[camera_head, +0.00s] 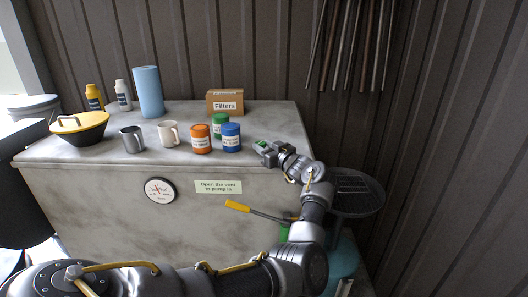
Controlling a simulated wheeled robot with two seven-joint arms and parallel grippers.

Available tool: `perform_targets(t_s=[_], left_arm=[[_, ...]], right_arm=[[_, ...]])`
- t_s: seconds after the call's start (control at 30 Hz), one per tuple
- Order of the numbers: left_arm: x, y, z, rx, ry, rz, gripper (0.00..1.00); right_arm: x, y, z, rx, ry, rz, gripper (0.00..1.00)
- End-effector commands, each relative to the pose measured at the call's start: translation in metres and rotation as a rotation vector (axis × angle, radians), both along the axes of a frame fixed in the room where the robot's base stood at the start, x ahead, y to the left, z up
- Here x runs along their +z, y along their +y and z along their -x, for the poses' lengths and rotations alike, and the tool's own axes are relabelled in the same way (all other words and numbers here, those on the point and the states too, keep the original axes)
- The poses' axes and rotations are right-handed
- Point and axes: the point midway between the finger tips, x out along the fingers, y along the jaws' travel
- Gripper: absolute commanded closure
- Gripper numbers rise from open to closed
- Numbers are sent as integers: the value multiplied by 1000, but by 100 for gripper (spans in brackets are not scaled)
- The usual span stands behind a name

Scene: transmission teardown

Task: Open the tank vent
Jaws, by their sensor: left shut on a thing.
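The tank (100,190) is a large grey stone-like block with a flat top. A label (218,187) on its front reads "Open the vent to pump in". My left gripper (265,150) is over the tank top's front right part, its arm reaching up from the right side. It is shut on a small part with some green on it, which looks like the tank vent (262,144); the jaws hide most of it, and I cannot tell if it is turned. My right gripper is not in view.
A blue can (231,138), green can (220,126) and orange can (201,139) stand just left of my left gripper. A yellow-handled lever (238,206) juts out below the tank top.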

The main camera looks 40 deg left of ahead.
Motion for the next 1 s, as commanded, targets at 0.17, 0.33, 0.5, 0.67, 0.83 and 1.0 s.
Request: perform_targets(t_s=[0.17,0.33,0.5,0.67,0.83,1.0], left_arm=[[3,1,-1,6,-5,-4,87],[3,1,-1,5,-6,-4,87],[3,1,-1,5,-6,-4,52],[2,1,0,5,-4,-2,43],[1,0,0,5,-2,-1,43],[2,-14,2,4,-3,1,43]], right_arm=[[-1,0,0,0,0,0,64],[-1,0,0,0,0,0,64],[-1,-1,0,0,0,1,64],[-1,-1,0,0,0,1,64],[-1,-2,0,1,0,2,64],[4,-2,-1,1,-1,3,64]])
